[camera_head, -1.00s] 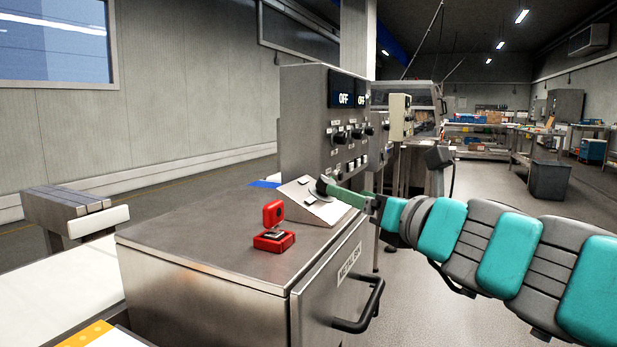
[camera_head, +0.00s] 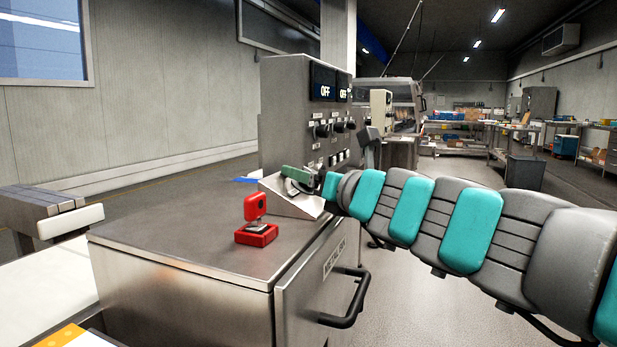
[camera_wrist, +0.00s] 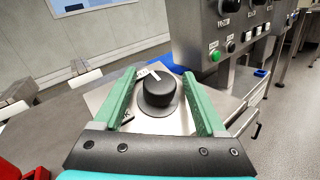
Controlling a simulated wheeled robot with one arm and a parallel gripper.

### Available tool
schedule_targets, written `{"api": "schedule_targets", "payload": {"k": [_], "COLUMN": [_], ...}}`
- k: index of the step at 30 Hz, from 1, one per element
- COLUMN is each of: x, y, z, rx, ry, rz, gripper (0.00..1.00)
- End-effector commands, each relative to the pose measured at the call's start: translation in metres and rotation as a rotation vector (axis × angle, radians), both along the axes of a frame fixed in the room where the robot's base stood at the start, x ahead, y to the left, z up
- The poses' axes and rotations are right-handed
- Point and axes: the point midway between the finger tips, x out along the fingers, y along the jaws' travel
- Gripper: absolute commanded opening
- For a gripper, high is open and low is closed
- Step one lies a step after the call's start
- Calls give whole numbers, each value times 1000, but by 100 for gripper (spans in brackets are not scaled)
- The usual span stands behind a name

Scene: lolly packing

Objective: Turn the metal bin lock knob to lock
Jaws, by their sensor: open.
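The lock knob (camera_wrist: 157,90) is round and black with a white pointer mark, mounted on a sloped metal plate (camera_wrist: 95,98). In the wrist view it sits between the two green fingers of my gripper (camera_wrist: 156,98), which are open, one on each side and apart from it. In the head view my gripper (camera_head: 298,181) is over the sloped panel (camera_head: 283,200) and hides the knob. The metal bin (camera_head: 180,285) is the steel cabinet below, with a label and a black handle (camera_head: 345,302) on its front.
A red device (camera_head: 256,222) stands on the bin top, left of the sloped panel. An upright control cabinet (camera_head: 285,120) with OFF displays, knobs and buttons rises behind. A blue item (camera_head: 247,180) lies behind the panel. The bin top's front left is clear.

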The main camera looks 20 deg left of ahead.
Motion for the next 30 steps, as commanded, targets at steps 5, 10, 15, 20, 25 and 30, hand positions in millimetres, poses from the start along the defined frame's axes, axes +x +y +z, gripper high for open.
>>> {"api": "schedule_targets", "payload": {"k": [5,10,15,20,25,30], "x": [0,0,-1,0,0,0], "y": [0,0,0,0,0,0], "z": [0,0,0,0,0,0], "rx": [0,0,0,0,0,0], "ry": [0,0,0,0,0,0], "rz": [1,1,1,1,1,2], "gripper": [74,56,37,19,0,0]}}
